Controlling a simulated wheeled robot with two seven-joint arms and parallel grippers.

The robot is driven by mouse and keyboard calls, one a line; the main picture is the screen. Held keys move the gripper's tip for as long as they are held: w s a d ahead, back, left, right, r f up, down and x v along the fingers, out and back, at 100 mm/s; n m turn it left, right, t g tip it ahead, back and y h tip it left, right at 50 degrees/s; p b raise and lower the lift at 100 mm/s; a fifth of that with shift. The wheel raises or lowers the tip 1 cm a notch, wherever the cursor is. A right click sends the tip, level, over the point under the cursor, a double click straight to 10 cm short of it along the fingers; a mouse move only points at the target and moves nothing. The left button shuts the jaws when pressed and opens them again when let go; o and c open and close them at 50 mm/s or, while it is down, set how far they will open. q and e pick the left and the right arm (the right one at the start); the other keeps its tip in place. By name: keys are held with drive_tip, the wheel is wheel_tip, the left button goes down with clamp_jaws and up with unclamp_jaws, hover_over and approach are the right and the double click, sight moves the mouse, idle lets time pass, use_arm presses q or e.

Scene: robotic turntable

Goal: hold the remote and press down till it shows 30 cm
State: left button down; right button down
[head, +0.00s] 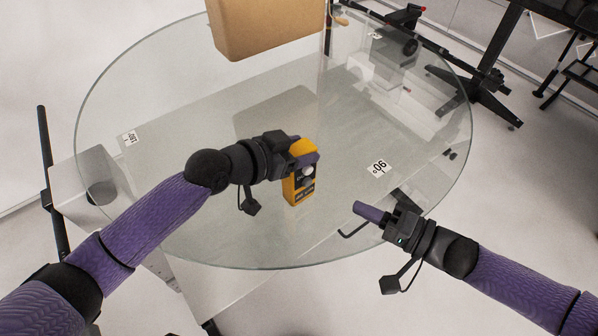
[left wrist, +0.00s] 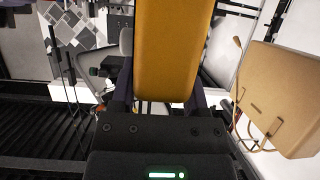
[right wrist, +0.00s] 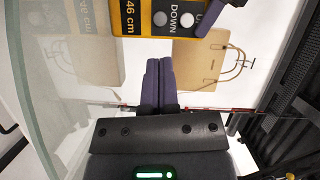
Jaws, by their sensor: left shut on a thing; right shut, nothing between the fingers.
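The yellow remote (head: 298,190) is upright in my left gripper (head: 305,158), over the glass turntable. My left gripper is shut on its sides; the remote's yellow back fills the top middle of the left wrist view (left wrist: 166,50).
The round glass turntable (head: 200,105) carries tags, one reading 90 (head: 379,168) and one reading 180 (head: 129,138). A brown bag (head: 262,28) stands at the back. Black stands and a desk frame are behind at the right. The glass between my grippers is clear.

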sight(307, 183)
drive_tip(key=s+a+r+m+t+h, duration=0.25)
drive_tip(key=a+m+t+h, duration=0.3)
drive_tip(key=m+t, duration=0.7)
drive_tip(key=d+f+m+g+h, duration=0.1)
drive_tip(key=m+h, duration=0.2)
drive_tip(key=h, duration=0.1)
drive_tip(key=s+d+f+m+g+h, duration=0.1)
drive_tip(key=m+h, duration=0.2)
drive_tip(key=m, duration=0.1)
drive_tip(key=s+d+f+m+g+h, duration=0.1)
drive_tip(key=m+h, duration=0.2)
drive_tip(key=h, duration=0.1)
drive_tip(key=shift+m+h, duration=0.25)
drive_tip(key=shift+h, duration=0.1)
drive_tip(key=shift+w, duration=0.1)
drive_tip(key=shift+w+a, duration=0.9)
drive_tip(key=shift+w, duration=0.25)
drive_tip(key=shift+w+a, duration=0.95)
drive_tip(key=shift+w, duration=0.25)
drive_tip(key=shift+w+a, duration=0.9)
drive_tip(key=shift+w, duration=0.25)
drive_tip(key=shift+w+a, duration=0.1)
drive_tip(key=shift+w+a, duration=0.15)
drive_tip(key=shift+w, duration=0.05)
